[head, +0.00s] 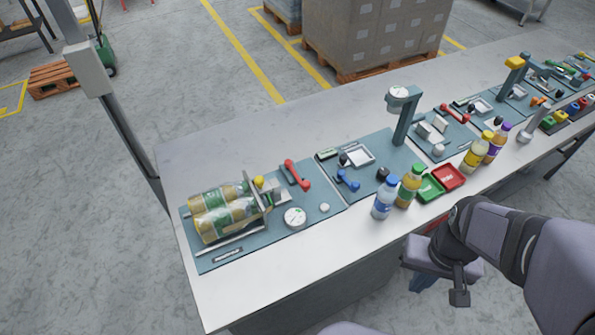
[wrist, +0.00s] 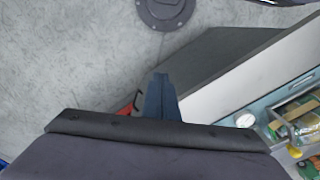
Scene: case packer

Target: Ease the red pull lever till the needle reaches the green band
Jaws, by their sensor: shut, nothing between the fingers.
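A red lever (head: 296,175) stands at the back of the nearest teal panel in the head view. A round white dial (head: 295,217) lies in front of it; its needle and green band are too small to read. The dial also shows in the wrist view (wrist: 245,120), at the right. Bottles with green and yellow labels (head: 215,221) lie in a clamp-like frame left of the lever. My gripper (wrist: 160,80) is shut and empty in the wrist view, over the floor off the table's front edge, well away from the lever. The lever is not clearly seen in the wrist view.
Blue-capped (head: 385,198) and green-capped (head: 409,186) bottles stand near the table's front edge, beside green (head: 430,188) and red (head: 448,177) trays. A post with a gauge (head: 398,94) rises behind them. The table strip (head: 270,274) before the nearest panel is clear.

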